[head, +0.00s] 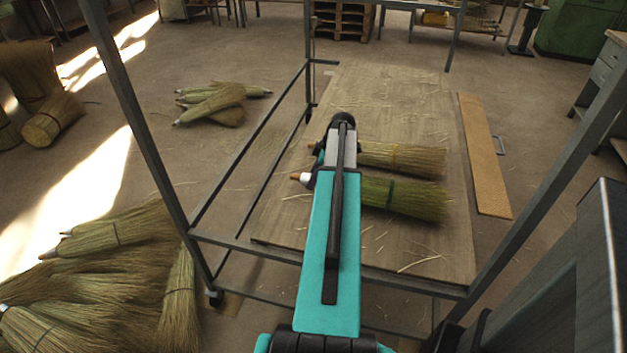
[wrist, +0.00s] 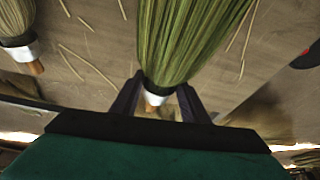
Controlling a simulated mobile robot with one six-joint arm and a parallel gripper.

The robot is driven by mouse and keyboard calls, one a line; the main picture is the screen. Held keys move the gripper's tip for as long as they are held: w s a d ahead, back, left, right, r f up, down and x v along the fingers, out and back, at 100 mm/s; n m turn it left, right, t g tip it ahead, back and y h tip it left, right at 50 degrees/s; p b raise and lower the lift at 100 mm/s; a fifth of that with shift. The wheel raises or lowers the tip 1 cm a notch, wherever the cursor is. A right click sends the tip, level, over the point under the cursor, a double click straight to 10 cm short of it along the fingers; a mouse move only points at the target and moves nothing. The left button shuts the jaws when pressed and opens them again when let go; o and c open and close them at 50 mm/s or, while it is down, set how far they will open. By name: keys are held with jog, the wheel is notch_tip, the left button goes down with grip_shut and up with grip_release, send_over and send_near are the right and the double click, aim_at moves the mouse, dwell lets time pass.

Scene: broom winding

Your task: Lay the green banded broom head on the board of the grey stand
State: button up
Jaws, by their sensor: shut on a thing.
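The green banded broom head (head: 410,198) is level over the grey stand's board (head: 420,245), with its bristles to the right and its orange tip to the left. I cannot tell whether it touches the board. In the wrist view the green banded broom head (wrist: 190,40) runs up from between my fingers. My gripper (wrist: 158,100) is shut on it at the white collar. In the head view my arm hides most of the gripper and part of the neck.
A yellow banded broom head (head: 405,160) lies beside it on the board, on the far side. The grey stand's posts and rails (head: 140,125) surround the board. Loose straws are scattered there. More broom heads (head: 110,270) lie on the floor at left.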

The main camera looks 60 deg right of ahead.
jog(key=shift+f, duration=0.75)
jog(key=o, duration=1.3)
jog(key=shift+v, duration=6)
